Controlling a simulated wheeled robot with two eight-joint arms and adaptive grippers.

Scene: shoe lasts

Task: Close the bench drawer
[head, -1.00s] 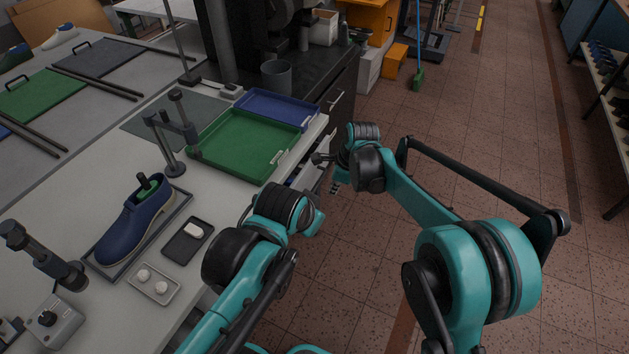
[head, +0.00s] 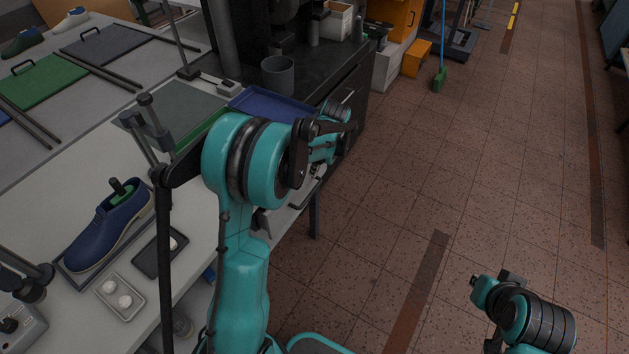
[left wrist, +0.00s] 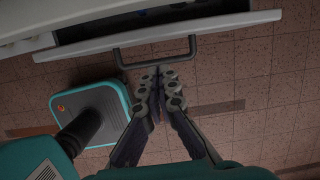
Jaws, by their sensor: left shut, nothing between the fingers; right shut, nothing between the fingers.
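In the left wrist view the bench drawer (left wrist: 215,24) stands partly open, with a dark strip of its inside showing behind the pale front panel. Its dark bar handle (left wrist: 130,63) sticks out from the front. My left gripper (left wrist: 160,78) is shut and empty, its fingertips close to the handle; I cannot tell whether they touch it. In the head view my raised left arm covers much of the drawer area and hides the left fingertips. My right wrist (head: 540,325) is at the lower right, away from the bench; its fingers do not show clearly.
On the bench (head: 200,215) are a blue shoe (head: 108,224), a dark small tray (head: 160,252), a grey tray (head: 122,297) and a blue tray (head: 265,104). A grey cup (head: 278,76) stands behind. The tiled floor (head: 450,170) to the right is clear.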

